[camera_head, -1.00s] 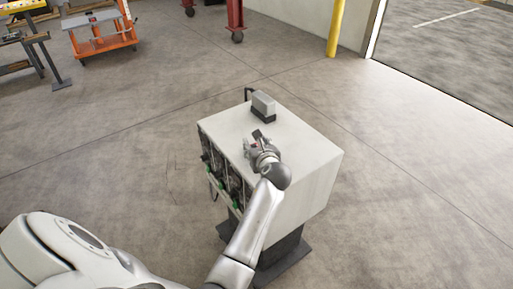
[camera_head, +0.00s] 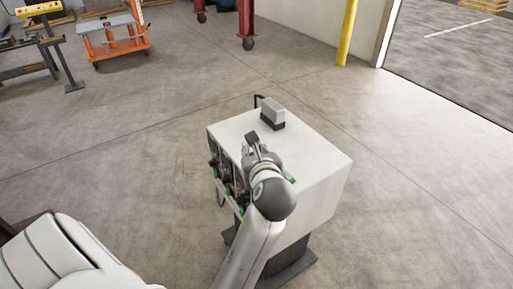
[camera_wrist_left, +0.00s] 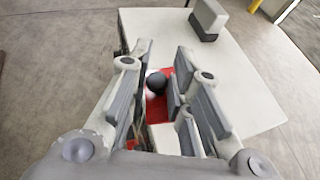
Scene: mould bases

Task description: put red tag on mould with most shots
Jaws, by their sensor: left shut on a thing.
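My left gripper (camera_head: 254,142) is over the top of a white cabinet (camera_head: 315,165), near its left edge. In the left wrist view the gripper (camera_wrist_left: 163,55) has its fingers closed around a red piece (camera_wrist_left: 157,108), which I take for the red tag. A dark round knob and a whitish part show beside the red; how they join is unclear. Several dark fittings with green parts (camera_head: 228,189) line the cabinet's left face. They may be the moulds, but no shot counts are readable. My right gripper is not in view.
A grey box with a dark base (camera_head: 271,115) stands at the cabinet's back corner; it also shows in the wrist view (camera_wrist_left: 208,18). An orange cart (camera_head: 120,45), a red stand (camera_head: 247,25) and a yellow post (camera_head: 347,35) are farther back. The floor around is clear.

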